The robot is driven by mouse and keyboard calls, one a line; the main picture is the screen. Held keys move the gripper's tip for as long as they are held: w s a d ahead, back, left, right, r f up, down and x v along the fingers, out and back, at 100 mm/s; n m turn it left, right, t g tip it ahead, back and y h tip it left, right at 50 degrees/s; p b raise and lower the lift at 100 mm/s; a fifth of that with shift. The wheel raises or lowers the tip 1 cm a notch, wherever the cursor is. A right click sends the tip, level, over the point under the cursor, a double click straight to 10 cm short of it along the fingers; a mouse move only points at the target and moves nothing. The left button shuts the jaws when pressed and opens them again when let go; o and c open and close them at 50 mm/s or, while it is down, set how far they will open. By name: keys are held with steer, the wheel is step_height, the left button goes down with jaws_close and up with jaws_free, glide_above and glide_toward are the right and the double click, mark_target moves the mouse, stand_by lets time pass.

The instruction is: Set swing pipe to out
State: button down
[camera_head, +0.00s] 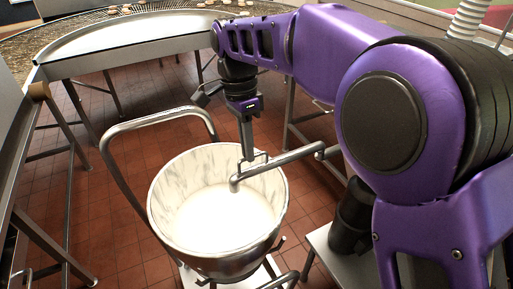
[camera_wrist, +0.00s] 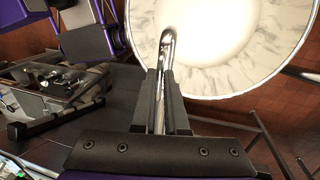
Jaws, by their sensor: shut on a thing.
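The swing pipe (camera_head: 285,162) is a grey metal tube. It runs from a joint at the right, over the rim of the metal bucket (camera_head: 167,221), and its bent end hangs inside the bucket above white liquid (camera_head: 215,215). My gripper (camera_head: 252,158) comes down from above and is shut on the pipe near its bent end. In the wrist view, the two dark fingers of my gripper (camera_wrist: 166,100) lie on either side of the pipe (camera_wrist: 167,46), whose end reaches over the white liquid. The stretch between the fingers is partly hidden.
A bent metal handle (camera_head: 160,117) rises at the bucket's left and back. A curved table with a mesh conveyor (camera_head: 130,38) stands behind, with several small pieces on it. A metal box of parts (camera_wrist: 52,92) shows in the wrist view. Red tiled floor (camera_head: 100,215) is free at the left.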

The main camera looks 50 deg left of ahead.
steer(key=shift+w+a, duration=0.1)
steer(key=shift+w, duration=0.05)
steer(key=c, duration=0.9)
jaws_free()
steer(key=shift+c, duration=0.2)
step_height(320, 180, up, 12)
steer(key=a, duration=0.2)
steer(key=shift+w, duration=0.3)
steer(key=shift+f, duration=0.15)
